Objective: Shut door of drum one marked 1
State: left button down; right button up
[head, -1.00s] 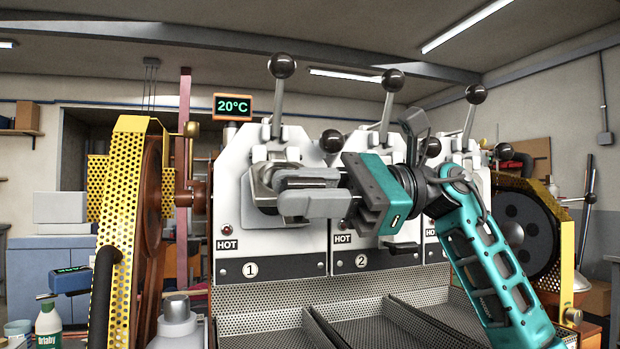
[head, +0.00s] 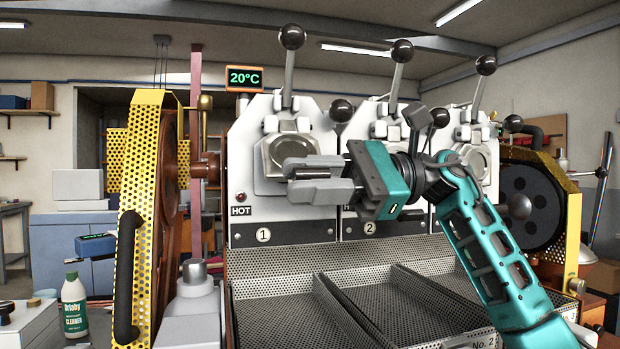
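The drum one front plate (head: 287,229) carries the mark 1 and stands at the left of the roaster row. Its grey metal door (head: 291,150) sits over the opening and looks flush, but my gripper hides its lower right part. A lever with a black ball (head: 292,37) rises above it. A second black knob (head: 341,110) is at the plate's upper right. My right gripper (head: 291,181) points left in front of the lower door, its grey fingers seeming to lie together with nothing visible between them. Whether it touches the door cannot be told. My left gripper is not in view.
Drum two, marked 2 (head: 369,228), and a third drum door (head: 476,160) stand to the right. Perforated trays (head: 280,305) lie below. A yellow perforated guard (head: 127,225) with a dark handle is at the left. A cleaner bottle (head: 74,305) stands lower left.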

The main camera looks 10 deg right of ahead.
jog(key=shift+o, duration=1.4)
jog(key=d, duration=1.3)
jog(key=shift+w, duration=0.25)
jog(key=s+r+p, duration=0.2)
jog(key=s+r, duration=0.3)
jog(key=r, duration=0.1)
